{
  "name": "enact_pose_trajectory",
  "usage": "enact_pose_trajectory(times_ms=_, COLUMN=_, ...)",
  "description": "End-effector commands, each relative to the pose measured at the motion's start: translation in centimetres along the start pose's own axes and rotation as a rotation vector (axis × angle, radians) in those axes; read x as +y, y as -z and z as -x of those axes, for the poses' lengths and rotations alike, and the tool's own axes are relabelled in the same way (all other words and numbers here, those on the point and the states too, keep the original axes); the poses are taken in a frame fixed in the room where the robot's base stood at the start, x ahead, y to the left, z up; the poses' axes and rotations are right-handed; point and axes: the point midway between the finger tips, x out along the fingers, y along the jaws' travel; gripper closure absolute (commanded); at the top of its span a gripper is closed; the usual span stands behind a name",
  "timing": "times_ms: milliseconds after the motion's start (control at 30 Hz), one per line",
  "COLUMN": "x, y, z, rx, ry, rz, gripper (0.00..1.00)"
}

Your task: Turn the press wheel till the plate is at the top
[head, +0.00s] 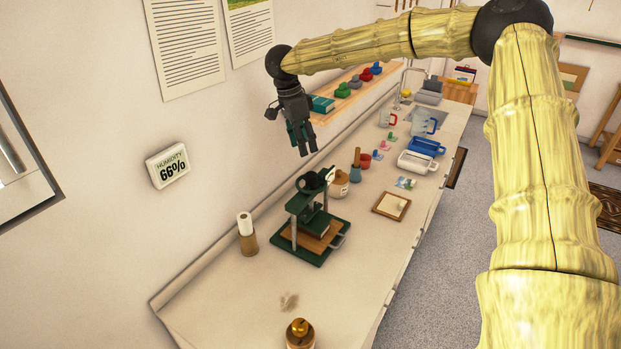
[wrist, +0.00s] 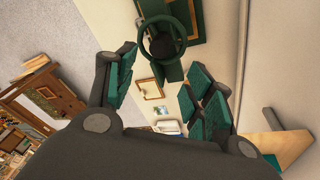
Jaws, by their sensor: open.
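The green press (head: 305,225) stands on the counter, left of the middle in the head view. Its dark wheel (head: 312,182) sits on top, and in the wrist view the wheel's green ring (wrist: 166,38) shows at the top. Below it, the pressing plate (head: 316,222) is over a wooden board (head: 322,240) on the green base; the exact gap cannot be told. My gripper (head: 304,150) is above the wheel, pointing down and apart from it. In the wrist view its green-padded fingers (wrist: 160,85) are spread, with nothing between them.
A white roll on a wooden holder (head: 247,236) stands left of the press. A wall shelf (head: 345,90) with coloured items runs beside my gripper. A brass-topped jar (head: 300,333) stands in front.

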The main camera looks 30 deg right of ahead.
Motion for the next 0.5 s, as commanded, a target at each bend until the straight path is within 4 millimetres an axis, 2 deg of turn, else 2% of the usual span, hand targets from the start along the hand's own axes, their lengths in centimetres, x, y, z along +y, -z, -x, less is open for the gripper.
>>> enact_pose_trajectory(times_ms=67, x=-0.5, y=-0.8, z=-0.7, rx=0.048, ry=-0.014, rz=-0.111, gripper=0.47)
enact_pose_trajectory(times_ms=233, x=-0.8, y=-1.7, z=-0.3, rx=0.132, ry=-0.029, rz=-0.329, gripper=0.47)
enact_pose_trajectory(times_ms=500, x=-0.9, y=-2.0, z=0.1, rx=0.182, ry=-0.030, rz=-0.466, gripper=0.47)
